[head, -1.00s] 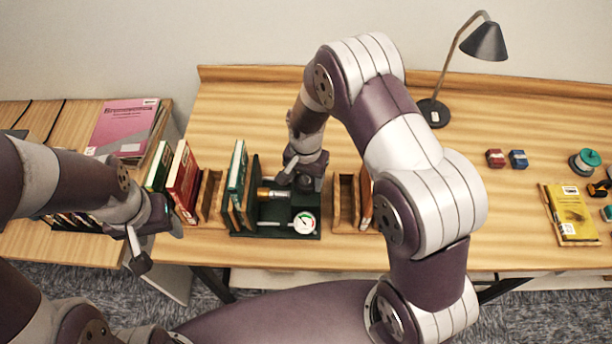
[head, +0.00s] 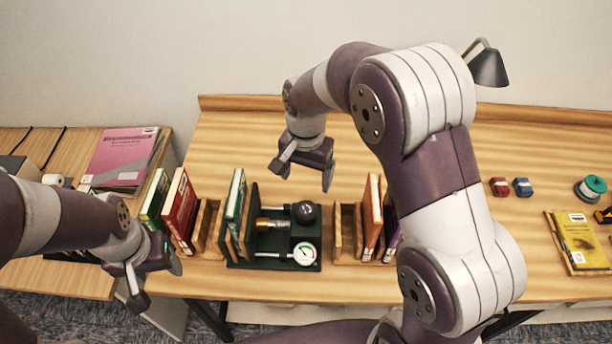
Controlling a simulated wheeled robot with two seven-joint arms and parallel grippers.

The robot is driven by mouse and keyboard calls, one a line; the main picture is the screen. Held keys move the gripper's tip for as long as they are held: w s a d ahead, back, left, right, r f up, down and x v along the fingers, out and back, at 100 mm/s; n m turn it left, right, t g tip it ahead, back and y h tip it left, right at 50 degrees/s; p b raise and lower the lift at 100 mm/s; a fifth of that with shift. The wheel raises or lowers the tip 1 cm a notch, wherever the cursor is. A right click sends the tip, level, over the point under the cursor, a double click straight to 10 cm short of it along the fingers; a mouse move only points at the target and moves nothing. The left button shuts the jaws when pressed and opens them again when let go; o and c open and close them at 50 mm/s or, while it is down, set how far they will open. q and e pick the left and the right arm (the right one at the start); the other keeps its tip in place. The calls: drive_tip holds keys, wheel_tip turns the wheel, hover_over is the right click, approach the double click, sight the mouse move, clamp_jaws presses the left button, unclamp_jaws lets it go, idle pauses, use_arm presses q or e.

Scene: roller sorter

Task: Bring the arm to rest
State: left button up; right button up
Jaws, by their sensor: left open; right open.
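My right arm arches in from the right. Its gripper (head: 306,184) is open and empty, in the air above and behind the dark green roller device (head: 240,262), apart from it. The device has a round dial (head: 304,254), a black knob (head: 305,212) and a brass-coloured roller part (head: 270,224). My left gripper (head: 158,284) is open and empty at the lower left, in front of the table edge near the red book.
Wooden bookends (head: 347,236) and upright books (head: 181,208) flank the device. Pink books (head: 121,158) lie at the left. A lamp (head: 488,68) is partly behind my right arm.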

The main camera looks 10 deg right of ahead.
drive_tip(key=shift+r, duration=0.15)
idle(0.3)
drive_tip(key=s+d+f+n+b, duration=0.1)
drive_tip(key=s+d+n, duration=0.2)
drive_tip(key=s, duration=0.4)
drive_tip(key=s+d+f+n+t+b, duration=0.1)
drive_tip(key=s+d+f+n, duration=0.1)
drive_tip(key=s, duration=0.5)
drive_tip(key=shift+d+n, duration=0.45)
drive_tip(key=shift+n, duration=0.75)
